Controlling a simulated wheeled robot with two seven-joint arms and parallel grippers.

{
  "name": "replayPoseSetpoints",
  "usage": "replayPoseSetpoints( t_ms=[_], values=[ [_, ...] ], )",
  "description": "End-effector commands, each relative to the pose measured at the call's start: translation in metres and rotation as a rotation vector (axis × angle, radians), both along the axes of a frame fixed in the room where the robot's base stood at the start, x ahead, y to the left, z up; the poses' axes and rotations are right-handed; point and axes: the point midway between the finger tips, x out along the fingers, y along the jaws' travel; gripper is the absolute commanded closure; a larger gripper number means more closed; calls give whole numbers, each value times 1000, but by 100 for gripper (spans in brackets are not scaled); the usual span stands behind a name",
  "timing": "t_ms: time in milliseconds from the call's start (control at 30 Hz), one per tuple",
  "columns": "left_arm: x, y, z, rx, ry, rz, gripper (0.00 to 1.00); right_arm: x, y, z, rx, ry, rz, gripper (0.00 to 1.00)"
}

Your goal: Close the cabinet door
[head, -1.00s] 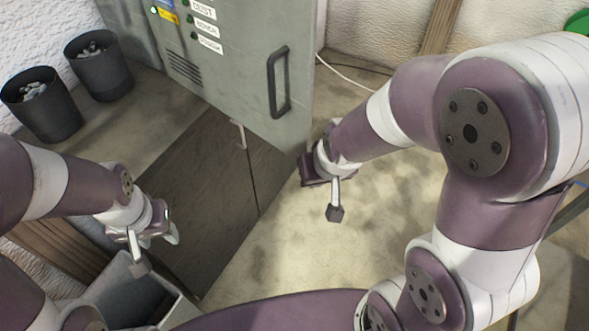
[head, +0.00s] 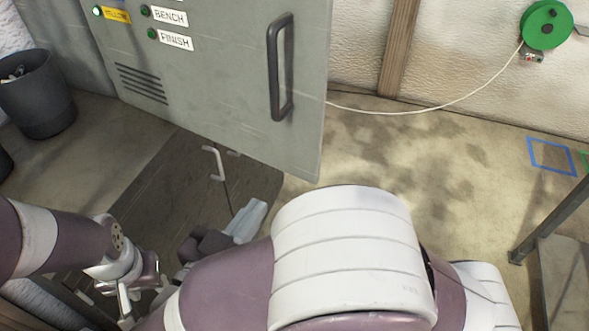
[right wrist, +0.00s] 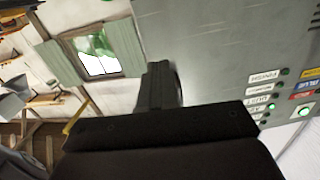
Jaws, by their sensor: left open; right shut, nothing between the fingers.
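The grey metal cabinet door (head: 225,75) fills the upper left of the head view, with a dark vertical handle (head: 280,68) near its right edge. Its hinge side and the cabinet's inside are out of sight, so I cannot tell how far it is open. My right gripper (head: 200,245) is low in front of the door, partly hidden by my forearm. In the right wrist view the shut, empty gripper (right wrist: 160,85) overlaps the grey labelled panel (right wrist: 230,50); contact is unclear. My left gripper (head: 138,285) is open and empty at the lower left.
A dark panel (head: 160,190) with pale bracket-shaped pulls (head: 213,163) lies below the door. A dark bin (head: 38,95) stands at the left. A green cable reel (head: 546,25) hangs at the upper right. Floor right of the door is clear up to a dark metal frame (head: 550,215).

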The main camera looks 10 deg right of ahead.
Motion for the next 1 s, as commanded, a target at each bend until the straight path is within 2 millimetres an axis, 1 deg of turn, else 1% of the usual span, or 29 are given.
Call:
replayPoseSetpoints(
  t_ms=[33, 67, 100, 167, 267, 500, 700, 800, 1000],
  values=[
    [0, 0, -7, 0, 0, 0, 53, -12, 0, -5, -24, -1, -25, 100],
    [0, 0, -7, 0, 0, 0, 53, -17, -2, -3, -38, 0, -40, 100],
    [0, 0, -6, 0, 0, 0, 53, -19, -4, -2, -49, 1, -53, 100],
    [0, 0, -4, 0, -1, 0, 53, -17, -8, 1, -53, 1, -62, 100],
    [0, 0, -2, 0, -1, 0, 53, -6, -20, 2, -51, 1, -64, 100],
    [0, 0, 2, 0, -1, 0, 53, 32, -57, 2, -50, 0, -65, 100],
    [0, 0, 5, 0, 0, 0, 53, 61, -84, 1, -49, 0, -62, 100],
    [0, 0, 6, 0, 0, 0, 53, 70, -93, 0, -49, 1, -62, 100],
    [0, 0, 7, 0, 0, 0, 53, 79, -101, 0, -49, 1, -58, 100]
  ],
)
